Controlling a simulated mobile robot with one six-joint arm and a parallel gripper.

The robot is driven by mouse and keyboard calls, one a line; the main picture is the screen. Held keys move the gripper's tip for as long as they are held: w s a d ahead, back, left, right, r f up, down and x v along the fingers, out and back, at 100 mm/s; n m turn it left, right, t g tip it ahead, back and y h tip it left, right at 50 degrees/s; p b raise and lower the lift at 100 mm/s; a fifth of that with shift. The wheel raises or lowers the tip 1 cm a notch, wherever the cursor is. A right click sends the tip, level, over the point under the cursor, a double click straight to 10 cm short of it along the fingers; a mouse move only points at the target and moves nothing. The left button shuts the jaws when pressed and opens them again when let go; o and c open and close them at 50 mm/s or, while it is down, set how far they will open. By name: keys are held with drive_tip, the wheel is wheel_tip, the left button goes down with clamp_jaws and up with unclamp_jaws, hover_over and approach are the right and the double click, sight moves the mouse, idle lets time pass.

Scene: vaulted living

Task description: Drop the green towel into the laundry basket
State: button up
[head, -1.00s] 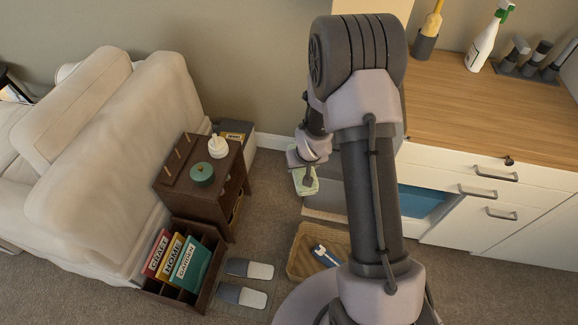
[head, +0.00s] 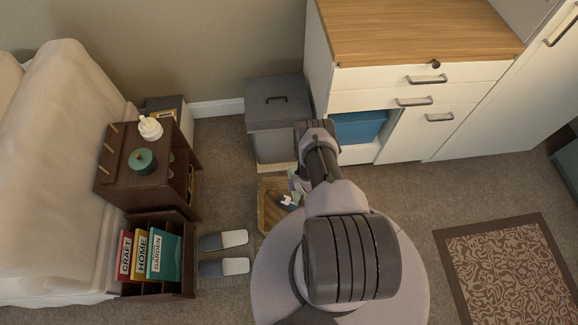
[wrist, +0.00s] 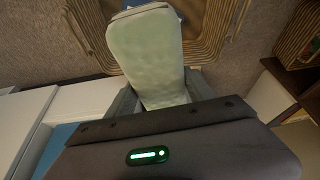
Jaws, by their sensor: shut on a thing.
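The green towel (wrist: 150,60) is pale and folded. In the wrist view it is pinched between the two fingers of my gripper (wrist: 160,92) and stretches out over the wicker basket (wrist: 90,30). My gripper is shut on it. In the head view the basket (head: 264,212) stands on the carpet just left of my arm. A small edge of the towel (head: 292,177) shows beside my wrist, at the basket's right side; my arm hides the rest. A blue and white item (head: 288,203) lies in the basket.
A grey lidded bin (head: 277,118) stands behind the basket, beside the white cabinet (head: 350,100). Two slippers (head: 224,254) lie left of my base. A dark wood side table (head: 120,180) and a book rack (head: 160,285) stand further left.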

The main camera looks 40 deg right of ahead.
drive_tip(key=shift+s+f+b, duration=0.3)
drive_tip(key=shift+f, duration=0.4)
wheel_tip(320, 180, down, 5)
drive_tip(key=b, duration=0.4)
drive_tip(key=shift+f, duration=0.1)
drive_tip(key=o, duration=1.6)
drive_tip(key=shift+a, duration=0.1)
drive_tip(key=p+v, duration=1)
drive_tip(key=v, duration=0.7)
drive_tip(key=shift+r, duration=0.25)
